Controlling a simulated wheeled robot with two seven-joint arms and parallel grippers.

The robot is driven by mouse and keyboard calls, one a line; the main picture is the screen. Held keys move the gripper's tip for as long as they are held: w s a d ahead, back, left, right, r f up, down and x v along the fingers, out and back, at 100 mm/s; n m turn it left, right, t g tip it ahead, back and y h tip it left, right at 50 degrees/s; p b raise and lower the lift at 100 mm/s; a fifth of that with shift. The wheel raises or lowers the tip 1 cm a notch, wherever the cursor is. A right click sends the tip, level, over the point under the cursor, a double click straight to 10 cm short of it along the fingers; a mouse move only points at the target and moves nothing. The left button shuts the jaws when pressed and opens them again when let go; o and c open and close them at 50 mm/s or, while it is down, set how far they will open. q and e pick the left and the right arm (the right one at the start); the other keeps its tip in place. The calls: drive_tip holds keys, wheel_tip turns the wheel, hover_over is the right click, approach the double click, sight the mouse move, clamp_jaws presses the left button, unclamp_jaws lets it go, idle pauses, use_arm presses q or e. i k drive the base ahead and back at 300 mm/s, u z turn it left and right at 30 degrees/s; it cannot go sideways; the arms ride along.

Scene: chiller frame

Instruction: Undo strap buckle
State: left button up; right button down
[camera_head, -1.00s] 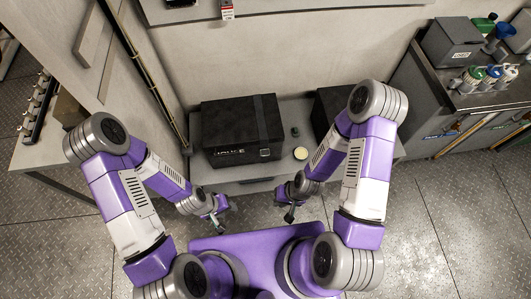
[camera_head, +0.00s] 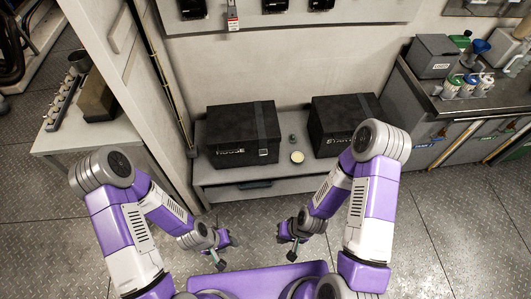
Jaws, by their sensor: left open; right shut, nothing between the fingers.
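A black box (camera_head: 228,140) labelled "HOUSE" stands on the left of a low grey shelf. A dark strap (camera_head: 260,122) runs over its right part, and a small light-edged buckle (camera_head: 263,152) sits low on its front face. A second black box (camera_head: 340,118), labelled with what looks like "START", stands to the right, partly behind my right arm. My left gripper (camera_head: 220,262) is open and empty, in front of and below the shelf. My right gripper (camera_head: 292,254) is shut and empty, also in front of the shelf. Both are well apart from the buckle.
A small round cream disc (camera_head: 297,157) and a small green item (camera_head: 292,138) lie between the boxes on the shelf (camera_head: 220,188). A drawer handle (camera_head: 255,184) is on its front. A counter (camera_head: 470,98) stands right. A vertical pole and partition stand left.

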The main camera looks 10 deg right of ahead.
sight(262, 152)
drive_tip(key=u, duration=0.3)
drive_tip(key=i, duration=1.1)
drive_tip(key=u, duration=0.15)
